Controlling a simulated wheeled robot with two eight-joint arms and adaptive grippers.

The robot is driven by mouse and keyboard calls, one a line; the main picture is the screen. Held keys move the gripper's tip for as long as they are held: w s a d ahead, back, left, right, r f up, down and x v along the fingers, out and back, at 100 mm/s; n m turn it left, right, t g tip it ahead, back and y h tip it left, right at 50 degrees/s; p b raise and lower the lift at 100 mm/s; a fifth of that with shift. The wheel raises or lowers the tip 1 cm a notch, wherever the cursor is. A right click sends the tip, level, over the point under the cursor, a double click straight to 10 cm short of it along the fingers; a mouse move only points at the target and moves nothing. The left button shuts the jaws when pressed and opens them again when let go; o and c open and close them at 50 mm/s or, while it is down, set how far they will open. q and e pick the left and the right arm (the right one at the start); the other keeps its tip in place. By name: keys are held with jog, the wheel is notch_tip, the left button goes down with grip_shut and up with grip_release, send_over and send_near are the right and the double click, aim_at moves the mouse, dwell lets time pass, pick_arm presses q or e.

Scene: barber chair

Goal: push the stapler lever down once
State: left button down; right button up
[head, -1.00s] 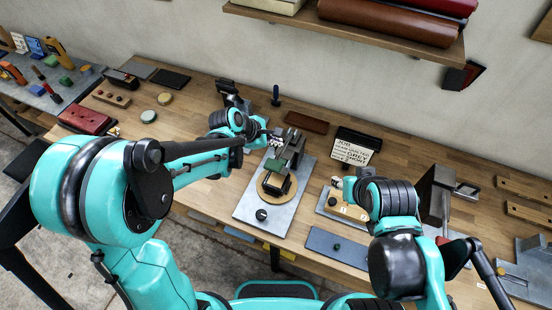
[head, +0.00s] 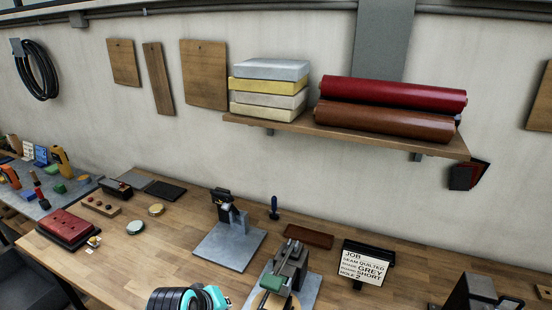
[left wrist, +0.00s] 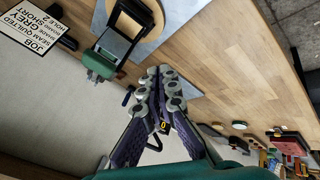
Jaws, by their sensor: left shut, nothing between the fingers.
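A dark metal bench device with a green end (head: 273,283), which I take to be the stapler, stands on a grey base plate at the bottom of the head view. Its lower part is cut off. In the left wrist view its dark frame and green end (left wrist: 100,64) are at the upper left, over a round wooden disc. My left gripper (left wrist: 166,74) is shut and empty, to the right of the green end and apart from it. In the head view only part of my left wrist shows at the bottom edge. My right gripper is out of view. I cannot make out a lever clearly.
Another device on a grey plate (head: 228,246) stands behind and left. A job card (head: 362,268) is at the right, with a brown block (head: 308,236) and blue-handled tool (head: 274,208) behind. A wall shelf (head: 345,137) holds rolls.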

pick_arm(q)
jog(key=s+a+f+m+y+b, duration=0.2)
jog(key=s+a+f+m+b, duration=0.3)
jog(key=s+f+m, duration=0.1)
jog(key=shift+s+f+t, duration=0.3)
jog(key=shift+s+f, duration=0.15)
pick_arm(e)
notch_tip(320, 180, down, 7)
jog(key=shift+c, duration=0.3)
